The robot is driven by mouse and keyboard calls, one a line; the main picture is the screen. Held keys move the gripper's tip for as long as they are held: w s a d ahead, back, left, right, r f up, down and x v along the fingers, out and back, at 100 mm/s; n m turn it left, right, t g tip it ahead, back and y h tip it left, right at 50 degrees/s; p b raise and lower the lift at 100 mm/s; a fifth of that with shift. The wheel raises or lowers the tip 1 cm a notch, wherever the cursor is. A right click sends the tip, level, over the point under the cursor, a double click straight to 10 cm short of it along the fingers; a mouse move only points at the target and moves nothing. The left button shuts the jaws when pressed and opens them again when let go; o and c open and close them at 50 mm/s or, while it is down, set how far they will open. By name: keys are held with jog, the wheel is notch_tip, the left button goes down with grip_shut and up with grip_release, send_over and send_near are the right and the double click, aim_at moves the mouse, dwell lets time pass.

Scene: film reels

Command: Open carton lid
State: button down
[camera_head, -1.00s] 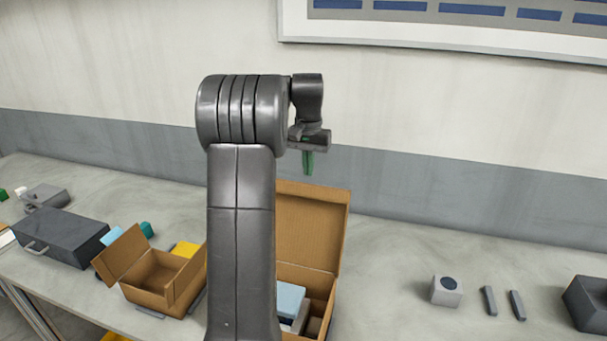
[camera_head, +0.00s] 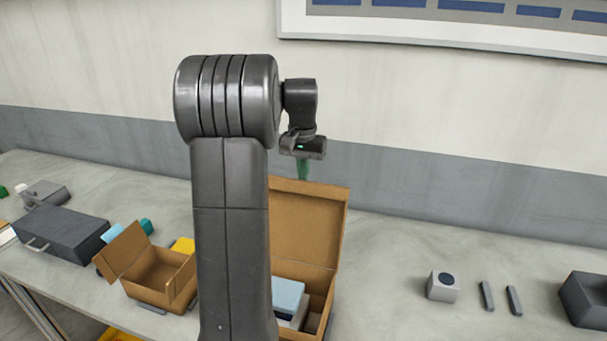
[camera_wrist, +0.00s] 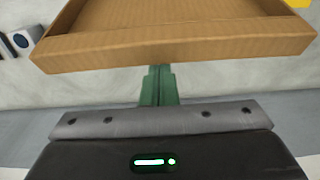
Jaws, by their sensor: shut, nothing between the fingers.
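The larger carton (camera_head: 318,305) stands on the table, partly hidden behind my arm. Its brown lid (camera_head: 310,230) stands upright at the back, and light blue and grey boxes (camera_head: 289,298) lie inside. My gripper (camera_head: 303,171) points down just above and behind the lid's top edge, with green fingers. In the wrist view the green fingers (camera_wrist: 158,84) are together and empty, close to a brown cardboard edge (camera_wrist: 180,45). I cannot tell whether they touch it. A smaller carton (camera_head: 158,275) with its flap raised stands left of my arm.
A dark grey case (camera_head: 62,235) sits at the left. A grey block with a round dark top (camera_head: 443,287), two small bars (camera_head: 487,296) and a dark box (camera_head: 585,300) lie at the right. The table between the large carton and the grey block is clear.

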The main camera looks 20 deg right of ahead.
jog(key=shift+s+a+f+t+h+b, duration=0.15)
jog(key=shift+s+a+t+h+b, duration=0.2)
jog(key=shift+b, duration=0.75)
jog(key=shift+s+a+r+t+h+b, duration=0.25)
jog(key=shift+s+a+t+b, duration=0.25)
jog(key=shift+b, duration=0.5)
jog(key=shift+s+a+r, duration=0.3)
jog(key=shift+s+a, duration=0.05)
jog(key=shift+s, duration=0.2)
jog(key=shift+s+a+r, duration=0.25)
jog(key=shift+s+a, duration=0.05)
jog(key=shift+s, duration=0.25)
jog(key=w+d+r+v, duration=0.1)
jog(key=w+d+v, duration=0.1)
jog(key=v, duration=1.1)
send_over(298, 186)
jog(key=s+a, duration=0.2)
jog(key=s, duration=0.1)
jog(key=shift+a+f, duration=0.15)
